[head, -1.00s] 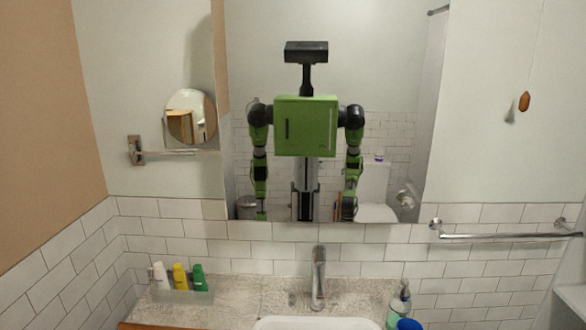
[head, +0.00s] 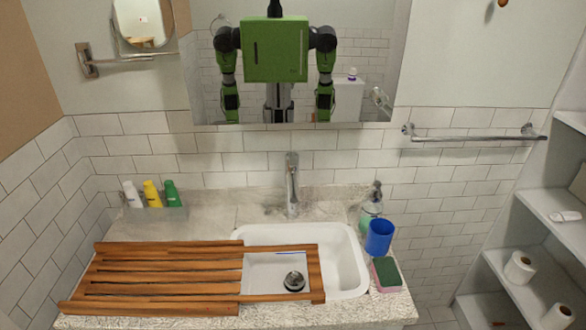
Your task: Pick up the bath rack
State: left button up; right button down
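The bath rack (head: 165,281) is a wooden slatted board in the head view. It lies flat over the left of the counter, and its right end spans part of the sink. Through an opening near its right end I see the sink basin and drain. My grippers are not directly in view. The mirror (head: 330,90) shows my green body with both arms hanging down, but its lower edge cuts off the arm ends.
On the counter, several bottles (head: 152,194) stand in a clear holder at the back left. The white sink (head: 345,262), faucet (head: 292,185), soap dispenser (head: 371,208), blue cup (head: 380,237) and green-pink sponge (head: 387,274) are to the right. White shelves (head: 560,225) hold toilet rolls at far right.

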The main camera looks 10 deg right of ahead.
aim_at(79, 304)
jog(key=l+u, duration=0.2)
jog(key=l, duration=0.45)
jog(key=k+l+u, duration=0.2)
jog(key=l, duration=0.45)
jog(key=i, duration=0.05)
